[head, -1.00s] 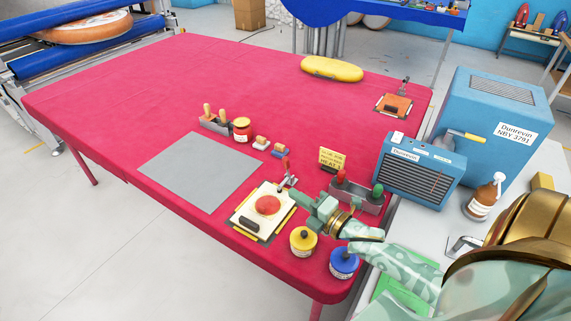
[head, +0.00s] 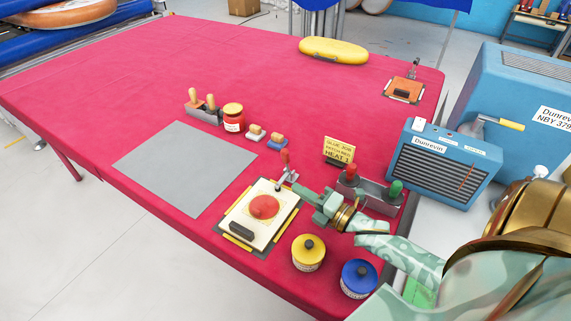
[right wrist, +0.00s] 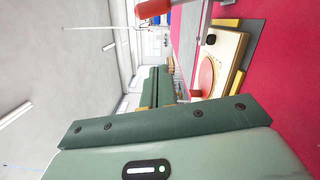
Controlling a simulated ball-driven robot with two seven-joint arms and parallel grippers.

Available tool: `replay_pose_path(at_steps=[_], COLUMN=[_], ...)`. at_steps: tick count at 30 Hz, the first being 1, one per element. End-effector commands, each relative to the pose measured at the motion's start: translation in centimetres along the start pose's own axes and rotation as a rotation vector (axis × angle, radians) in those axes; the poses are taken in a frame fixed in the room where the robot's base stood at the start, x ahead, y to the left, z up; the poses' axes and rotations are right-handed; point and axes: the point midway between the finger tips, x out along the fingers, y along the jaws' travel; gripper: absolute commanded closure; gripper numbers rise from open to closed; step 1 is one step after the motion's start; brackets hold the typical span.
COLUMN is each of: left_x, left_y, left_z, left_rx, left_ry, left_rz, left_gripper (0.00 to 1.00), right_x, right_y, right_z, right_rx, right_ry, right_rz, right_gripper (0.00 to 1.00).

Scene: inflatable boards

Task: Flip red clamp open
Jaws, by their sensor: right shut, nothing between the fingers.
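The red clamp (head: 285,158) stands at the back right corner of a small cream board (head: 256,190) with a round red patch (head: 264,207). Its red handle points up in the head view. Its black tip is at the board's edge; I cannot tell whether it presses on it. In the right wrist view the red handle (right wrist: 154,8) shows at the top edge, partly cut off. My right gripper (head: 303,192) is shut and empty, just right of the clamp and below its handle, apparently apart from it. My left gripper is out of view.
Yellow (head: 308,252) and blue (head: 358,278) pots stand in front of my right forearm. A grey holder (head: 372,192) with red and green knobs and a yellow sign (head: 338,150) stand behind it. A grey mat (head: 185,168) lies left; the red table beyond is mostly clear.

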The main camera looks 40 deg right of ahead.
Motion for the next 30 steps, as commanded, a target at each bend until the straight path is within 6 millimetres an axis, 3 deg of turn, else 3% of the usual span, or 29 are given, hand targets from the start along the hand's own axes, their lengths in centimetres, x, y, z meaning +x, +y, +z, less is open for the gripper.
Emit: replay_pose_path(at_steps=[7, 18, 24, 30], left_x=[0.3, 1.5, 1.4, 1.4], left_y=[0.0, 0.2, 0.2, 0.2], left_z=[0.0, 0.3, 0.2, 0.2], left_rx=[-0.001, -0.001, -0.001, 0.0], left_ry=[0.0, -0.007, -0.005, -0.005], left_rz=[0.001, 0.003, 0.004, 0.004], left_gripper=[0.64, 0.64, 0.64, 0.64], right_x=[2.4, 10.2, 9.0, 8.7], right_y=[0.0, -0.1, -0.1, -0.1], right_z=[0.0, 0.0, 2.7, 3.7], right_rx=[-0.001, 0.0, -0.002, 0.0], right_ry=[0.0, 0.0, 0.001, 0.001], right_rz=[0.002, 0.002, -0.002, -0.001], right_gripper=[1.0, 1.0, 1.0, 1.0])
